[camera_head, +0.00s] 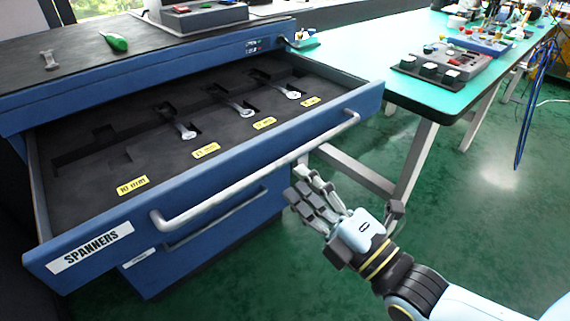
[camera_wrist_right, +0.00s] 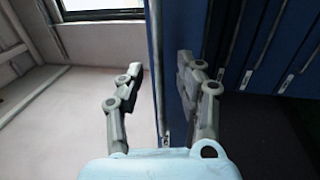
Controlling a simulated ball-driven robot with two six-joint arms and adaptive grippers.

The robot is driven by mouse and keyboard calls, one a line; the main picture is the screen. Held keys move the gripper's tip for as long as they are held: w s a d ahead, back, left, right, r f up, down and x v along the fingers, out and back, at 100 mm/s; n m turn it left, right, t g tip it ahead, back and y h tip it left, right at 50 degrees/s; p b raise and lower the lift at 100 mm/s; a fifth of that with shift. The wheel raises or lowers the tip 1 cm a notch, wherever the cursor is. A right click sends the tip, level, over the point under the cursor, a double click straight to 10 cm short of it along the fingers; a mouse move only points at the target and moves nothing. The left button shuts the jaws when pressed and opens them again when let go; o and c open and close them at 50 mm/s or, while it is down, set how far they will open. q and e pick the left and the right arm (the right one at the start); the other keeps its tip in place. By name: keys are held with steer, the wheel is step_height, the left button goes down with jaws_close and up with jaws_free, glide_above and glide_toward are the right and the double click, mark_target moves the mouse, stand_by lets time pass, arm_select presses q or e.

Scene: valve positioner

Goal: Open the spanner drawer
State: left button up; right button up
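The spanner drawer (camera_head: 90,255), labelled "SPANNERS", is pulled well out of the blue cabinet. Its grey bar handle (camera_head: 250,178) runs along the front. Inside, three spanners (camera_head: 186,131) lie in a dark foam insert (camera_head: 90,178) behind yellow size labels; the slot by the "10 mm" label is empty. My right gripper (camera_head: 316,199) is open and empty, just below and right of the handle, and looks apart from it. In the right wrist view its two fingers (camera_wrist_right: 158,92) are spread, with a blue panel edge showing between them. My left gripper is out of view.
A loose spanner (camera_head: 48,60) and a green-handled tool (camera_head: 115,41) lie on the cabinet top. A green-topped table (camera_head: 385,50) with a button box (camera_head: 442,66) stands at the back right. Another drawer handle (camera_head: 215,220) is below.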

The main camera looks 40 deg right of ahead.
steer(key=s, duration=0.2)
steer(key=s+f, duration=0.1)
steer(key=s, duration=0.2)
steer(key=shift+s+d+f, duration=0.1)
steer(key=shift+s, duration=0.25)
steer(key=w+d+f+m+g, duration=0.1)
steer(key=w+f+g, duration=0.1)
steer(key=f, duration=0.5)
steer(key=w+f+m+g, duration=0.1)
steer(key=w+f+g, duration=0.1)
steer(key=f, duration=0.5)
steer(key=s+d+f+m+g+h, duration=0.15)
steer(key=s+f+m+g, duration=0.3)
steer(key=f, duration=0.85)
steer(key=s+d+f+m+g, duration=0.1)
steer(key=s+f+m+g, duration=0.4)
steer(key=s, duration=0.8)
steer(key=s+f+m+g, duration=0.6)
steer(key=s+f, duration=0.4)
steer(key=s, duration=0.3)
steer(key=shift+d+m, duration=0.35)
steer(key=shift+d, duration=0.05)
